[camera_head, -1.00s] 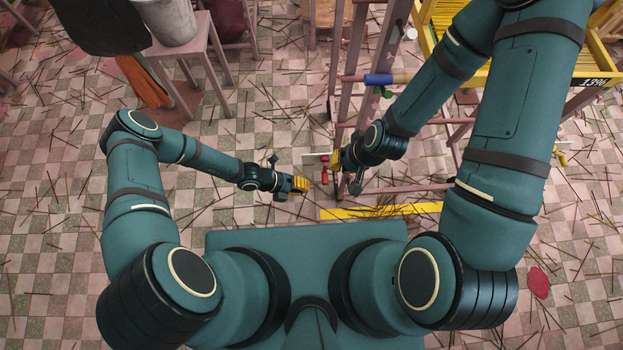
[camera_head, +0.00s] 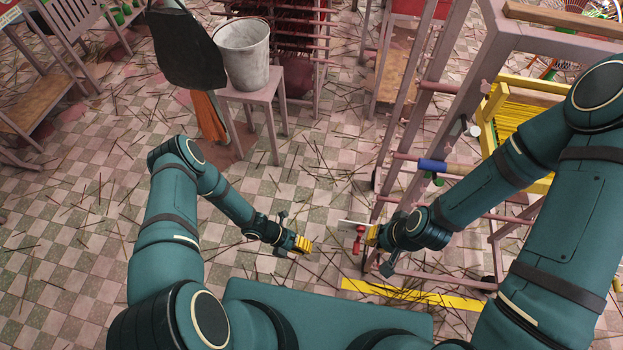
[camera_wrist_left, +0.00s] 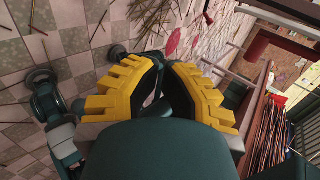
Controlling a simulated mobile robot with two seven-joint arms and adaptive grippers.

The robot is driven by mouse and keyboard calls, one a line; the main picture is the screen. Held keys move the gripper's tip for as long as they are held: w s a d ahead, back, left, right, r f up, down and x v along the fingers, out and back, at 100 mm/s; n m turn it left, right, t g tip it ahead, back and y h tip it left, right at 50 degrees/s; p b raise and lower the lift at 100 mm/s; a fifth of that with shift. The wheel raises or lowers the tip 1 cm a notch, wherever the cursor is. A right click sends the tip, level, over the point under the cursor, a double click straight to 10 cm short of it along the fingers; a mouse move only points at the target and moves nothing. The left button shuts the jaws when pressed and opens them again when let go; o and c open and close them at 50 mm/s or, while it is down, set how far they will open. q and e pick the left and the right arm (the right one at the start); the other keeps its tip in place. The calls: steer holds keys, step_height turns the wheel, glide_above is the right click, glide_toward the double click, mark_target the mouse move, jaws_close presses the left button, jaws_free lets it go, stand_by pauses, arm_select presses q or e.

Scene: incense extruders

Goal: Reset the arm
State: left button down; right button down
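My left gripper (camera_head: 304,245) hangs over the tiled floor left of the wooden frame. Its yellow fingers also show in the left wrist view (camera_wrist_left: 163,68); their upper ends nearly meet, with nothing seen between them. My right gripper (camera_head: 371,235) is at the lower left part of the frame.
The wooden frame (camera_head: 413,120) stands close around my right arm. A stool (camera_head: 265,98) with a metal bucket (camera_head: 243,55) stands at upper left. A yellow strip (camera_head: 420,293) lies on the floor. Thin sticks litter the tiles. The floor at left is mostly open.

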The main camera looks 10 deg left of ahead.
arm_select(q)
step_height(320, 180, up, 25)
steer(key=s+m+t+y, duration=0.1)
steer(key=s+m+y, duration=0.2)
steer(key=m, duration=3.1)
steer(key=y, duration=0.3)
steer(key=shift+t, duration=0.4)
steer(key=shift+a+f, duration=0.1)
steer(key=shift+f, duration=0.05)
